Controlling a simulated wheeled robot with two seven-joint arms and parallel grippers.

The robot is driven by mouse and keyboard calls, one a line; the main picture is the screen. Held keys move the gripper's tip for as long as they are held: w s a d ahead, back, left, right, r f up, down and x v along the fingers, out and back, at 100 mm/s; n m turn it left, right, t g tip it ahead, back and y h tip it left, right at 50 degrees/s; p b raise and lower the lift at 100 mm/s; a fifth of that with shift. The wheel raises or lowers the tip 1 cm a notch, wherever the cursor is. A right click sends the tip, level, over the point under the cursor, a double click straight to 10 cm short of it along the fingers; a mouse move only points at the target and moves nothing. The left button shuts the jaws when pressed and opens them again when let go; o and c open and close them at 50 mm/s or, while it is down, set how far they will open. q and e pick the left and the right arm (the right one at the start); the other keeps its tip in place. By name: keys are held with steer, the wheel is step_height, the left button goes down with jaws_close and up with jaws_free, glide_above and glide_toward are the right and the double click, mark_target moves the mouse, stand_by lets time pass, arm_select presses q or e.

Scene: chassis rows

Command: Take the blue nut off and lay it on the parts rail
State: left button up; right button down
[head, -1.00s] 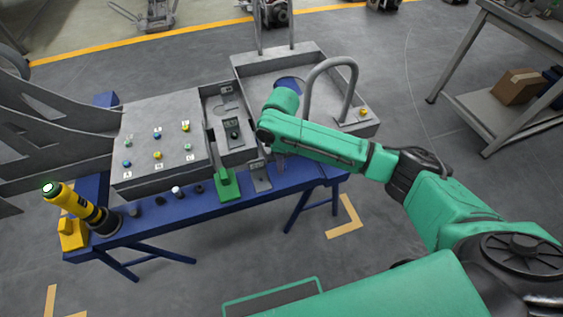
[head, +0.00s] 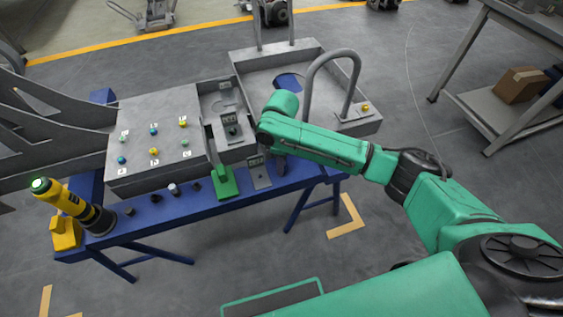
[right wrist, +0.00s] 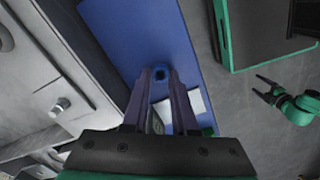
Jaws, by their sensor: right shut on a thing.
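My right gripper (right wrist: 161,78) is shut on a small dark blue nut (right wrist: 160,73) at its fingertips, above a blue surface. The blue parts rail (head: 150,219) runs along the front of the grey chassis panel (head: 140,112). Two blue round pieces, the upper (head: 153,131) and the lower (head: 122,160), sit on the panel among yellow and green ones. My left gripper (right wrist: 270,90) shows open and empty in the right wrist view; it is not in the head view.
A yellow-and-black tool (head: 72,203) stands tilted at the rail's left end. Small dark and white pieces and a green block (head: 224,184) stand along the rail. A grey tray with a tall hoop handle (head: 310,85) lies behind my right arm. A shelf (head: 500,110) stands right.

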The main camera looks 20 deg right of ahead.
steer(key=shift+f, duration=0.15)
steer(key=c, duration=0.6)
jaws_free()
